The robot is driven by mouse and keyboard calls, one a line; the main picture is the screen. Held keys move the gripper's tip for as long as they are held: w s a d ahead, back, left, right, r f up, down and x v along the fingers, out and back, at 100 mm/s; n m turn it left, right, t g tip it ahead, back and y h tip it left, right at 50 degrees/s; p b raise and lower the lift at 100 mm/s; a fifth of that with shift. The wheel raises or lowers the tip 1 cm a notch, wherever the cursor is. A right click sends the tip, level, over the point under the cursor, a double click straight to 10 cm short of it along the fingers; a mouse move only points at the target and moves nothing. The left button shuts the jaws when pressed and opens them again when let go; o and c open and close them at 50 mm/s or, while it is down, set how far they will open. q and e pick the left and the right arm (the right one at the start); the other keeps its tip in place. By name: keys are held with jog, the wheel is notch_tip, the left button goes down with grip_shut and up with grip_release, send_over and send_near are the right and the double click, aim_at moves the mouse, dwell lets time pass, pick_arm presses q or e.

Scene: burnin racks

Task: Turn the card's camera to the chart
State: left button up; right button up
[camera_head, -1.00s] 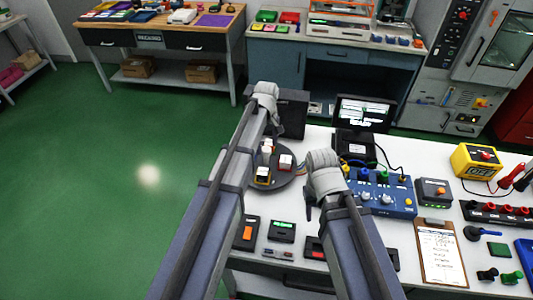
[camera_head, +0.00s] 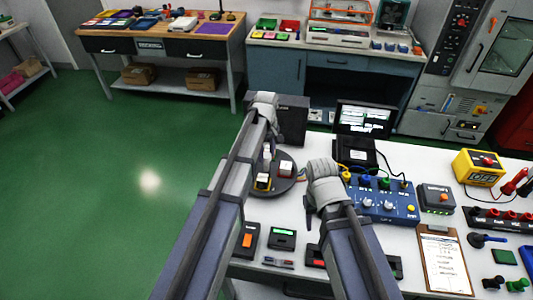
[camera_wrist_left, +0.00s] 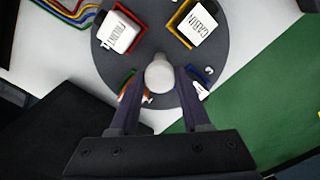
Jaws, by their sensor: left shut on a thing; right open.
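My left gripper (camera_wrist_left: 160,85) is shut on a pale rounded knob (camera_wrist_left: 160,74) at the middle of a dark round turntable (camera_wrist_left: 240,45). White-topped blocks stand on the turntable; in the left wrist view one reads FRONT (camera_wrist_left: 118,32) and one reads CABIN (camera_wrist_left: 198,24). Two more coloured pieces lie partly hidden beside my fingers. In the head view the turntable (camera_head: 285,186) is partly covered by my left arm. A screen (camera_head: 364,118) behind it shows lines of text too small to read. My right gripper (camera_head: 310,215) is beside the turntable, its fingers mostly hidden. I cannot make out a chart.
A blue box with knobs (camera_head: 384,204), a clipboard (camera_head: 443,262) and a yellow meter (camera_head: 479,167) stand on the white table to the right. Small dark modules (camera_head: 281,238) lie in front. A black panel (camera_head: 292,118) stands behind the turntable. Coloured cables lie near it.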

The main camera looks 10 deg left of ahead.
pick_arm(q)
grip_shut()
dwell(0.6)
